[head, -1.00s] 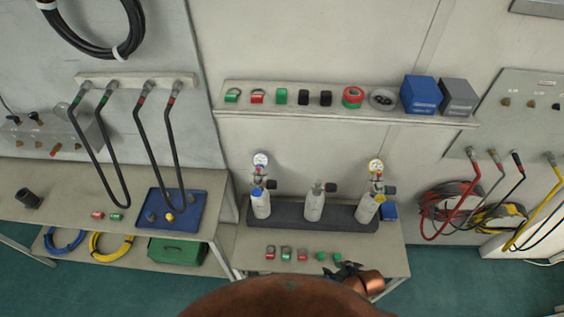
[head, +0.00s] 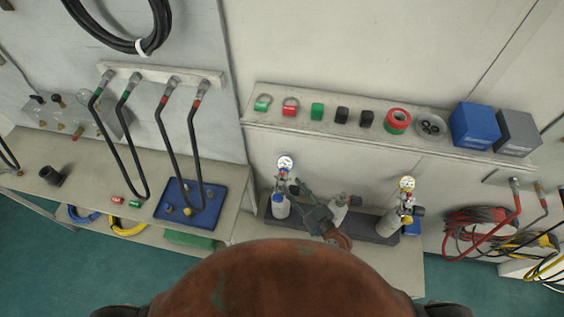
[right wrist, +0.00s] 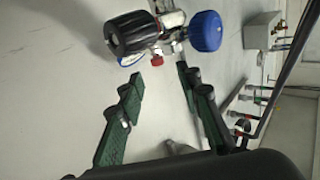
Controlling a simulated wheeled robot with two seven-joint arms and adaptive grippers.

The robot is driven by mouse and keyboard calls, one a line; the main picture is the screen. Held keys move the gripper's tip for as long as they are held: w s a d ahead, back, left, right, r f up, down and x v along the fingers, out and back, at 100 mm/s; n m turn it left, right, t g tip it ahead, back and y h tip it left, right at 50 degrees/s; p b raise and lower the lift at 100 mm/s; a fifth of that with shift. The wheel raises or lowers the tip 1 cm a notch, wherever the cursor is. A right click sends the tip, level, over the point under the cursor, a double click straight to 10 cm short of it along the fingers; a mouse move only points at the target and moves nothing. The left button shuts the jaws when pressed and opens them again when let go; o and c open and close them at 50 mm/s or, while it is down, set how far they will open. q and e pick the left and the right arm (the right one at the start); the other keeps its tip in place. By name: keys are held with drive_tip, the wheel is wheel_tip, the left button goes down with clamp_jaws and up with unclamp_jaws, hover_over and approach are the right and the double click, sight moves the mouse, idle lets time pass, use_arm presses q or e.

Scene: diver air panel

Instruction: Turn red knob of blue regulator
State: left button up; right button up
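The blue regulator (head: 285,166) with its white gauge sits on the left cylinder (head: 281,206) on the bench. In the right wrist view it shows close, with a blue round knob (right wrist: 206,31), a large black knob (right wrist: 131,34) and a small red part (right wrist: 157,61) below the valve body. My right gripper (head: 299,189) is just right of this regulator in the head view. In the right wrist view its two green-padded fingers (right wrist: 160,78) are spread, with nothing between them and the regulator beyond their tips. My left gripper is not in view.
Another regulator (head: 407,186) with a yellow-rimmed gauge stands on the right cylinder (head: 388,223). The middle cylinder (head: 338,213) is partly hidden behind my right gripper. A shelf (head: 262,121) with several small parts runs above. A blue tray (head: 211,207) lies at left.

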sight(283, 173)
drive_tip(key=shift+w, duration=0.35)
drive_tip(key=shift+w+a+r, duration=0.15)
drive_tip(key=shift+w+a, duration=0.05)
drive_tip(key=shift+w, duration=0.1)
drive_tip(key=p+x, duration=0.1)
drive_tip(key=x, duration=0.5)
drive_tip(key=shift+p, duration=0.35)
drive_tip(key=shift+w+a, duration=0.2)
drive_tip(key=shift+w, duration=0.05)
drive_tip(key=shift+w+a, duration=0.1)
drive_tip(key=shift+w, duration=0.05)
drive_tip(key=c, duration=0.5)
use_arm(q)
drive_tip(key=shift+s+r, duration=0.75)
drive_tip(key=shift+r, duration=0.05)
use_arm(e)
clamp_jaws()
